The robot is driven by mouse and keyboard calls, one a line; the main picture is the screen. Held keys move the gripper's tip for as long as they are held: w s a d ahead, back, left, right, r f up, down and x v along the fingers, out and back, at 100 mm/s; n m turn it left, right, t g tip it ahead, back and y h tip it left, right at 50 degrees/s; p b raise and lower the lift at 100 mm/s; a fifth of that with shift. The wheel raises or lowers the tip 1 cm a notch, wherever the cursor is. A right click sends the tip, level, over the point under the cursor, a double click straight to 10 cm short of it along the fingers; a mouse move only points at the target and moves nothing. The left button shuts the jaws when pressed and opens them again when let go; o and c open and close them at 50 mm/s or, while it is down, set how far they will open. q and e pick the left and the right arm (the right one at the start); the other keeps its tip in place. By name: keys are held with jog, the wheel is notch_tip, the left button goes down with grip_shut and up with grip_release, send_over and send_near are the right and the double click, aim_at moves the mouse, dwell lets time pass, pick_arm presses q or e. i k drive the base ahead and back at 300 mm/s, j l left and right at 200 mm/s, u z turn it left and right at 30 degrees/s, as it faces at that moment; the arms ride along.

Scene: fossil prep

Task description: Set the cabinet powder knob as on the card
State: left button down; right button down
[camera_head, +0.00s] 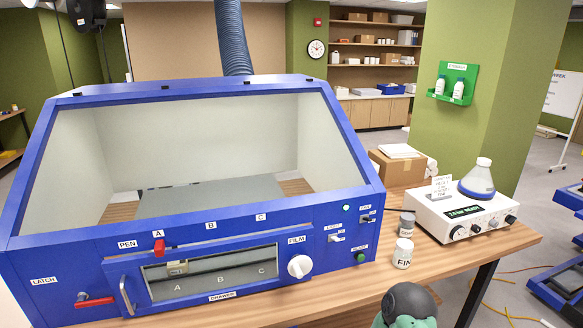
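A blue cabinet (190,90) with a clear sloping front stands on the wooden table. A round white knob (300,266) sits on its front panel, beside the label FILM. No knob label that I can read says powder. A small printed card (441,186) stands on a white control box (465,215) right of the cabinet; its text is too small to read surely. The box has a lit green display (464,211) and several dark knobs (475,228) along its front.
A white jar marked FIN (403,253) and a grey jar (407,223) stand between cabinet and box. A flask (478,178) stands on the box. The cabinet front has a drawer handle (127,295), red latch lever (95,301) and red PEN slider (159,247).

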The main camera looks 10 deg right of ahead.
aim_at(493, 223)
jog(key=z, duration=1.55)
